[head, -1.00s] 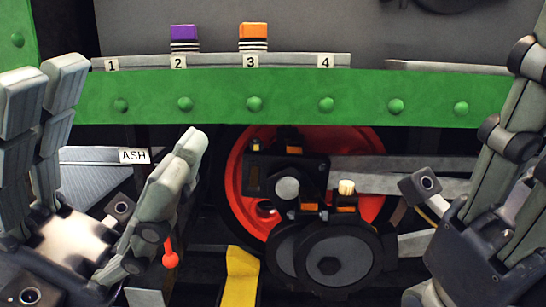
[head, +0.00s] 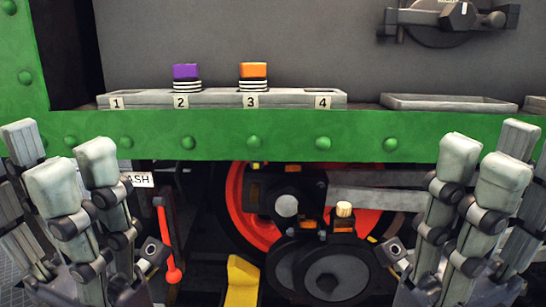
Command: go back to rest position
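My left gripper (head: 72,165) is raised at the lower left, fingers pointing up and spread apart, with nothing between them. It partly covers the ASH label (head: 141,180). My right gripper (head: 490,160) is raised at the lower right in the same way, fingers up and apart, and empty. Both stand in front of the green beam (head: 290,135) and touch nothing that I can see.
A numbered rack (head: 215,97) holds a purple-topped piece (head: 186,73) at 2 and an orange-topped piece (head: 253,72) at 3. A red wheel (head: 235,195), machinery and a yellow part (head: 241,280) lie between the grippers.

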